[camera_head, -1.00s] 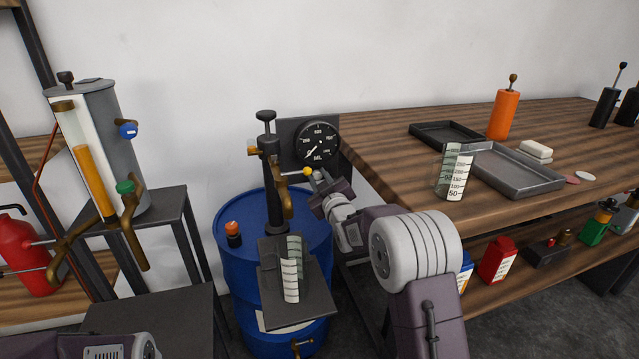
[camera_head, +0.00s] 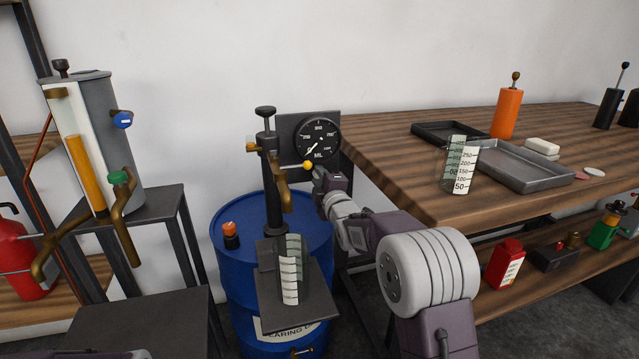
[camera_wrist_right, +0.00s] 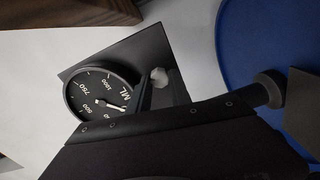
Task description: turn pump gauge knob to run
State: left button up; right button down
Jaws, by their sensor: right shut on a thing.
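The pump gauge (camera_head: 317,138) is a round black dial marked ML on a dark plate behind the hand pump (camera_head: 272,165). It also shows in the right wrist view (camera_wrist_right: 88,92), with its white needle. A small pale knob (camera_wrist_right: 158,76) shows beside the dial in the right wrist view, at my dark fingers. My right gripper (camera_head: 318,173) is at the lower edge of the gauge, shut on the knob, which the fingers mostly hide in the head view. A yellow ball (camera_head: 308,165) on a thin rod is just left of the gripper. My left gripper is out of view.
The blue drum (camera_head: 225,270) stands under the pump, with a dark shelf (camera_head: 318,305) holding a clear measuring beaker (camera_head: 290,280). The wooden bench (camera_head: 400,170) is close to the right of my arm. A gauge-glass cylinder (camera_head: 112,150) stands at left.

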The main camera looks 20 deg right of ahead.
jog(key=shift+f+n+b, duration=0.1)
jog(key=shift+n+b, duration=0.3)
jog(key=shift+n, duration=0.5)
jog(key=c, duration=1.2)
grip_release()
jog(key=shift+o, duration=0.2)
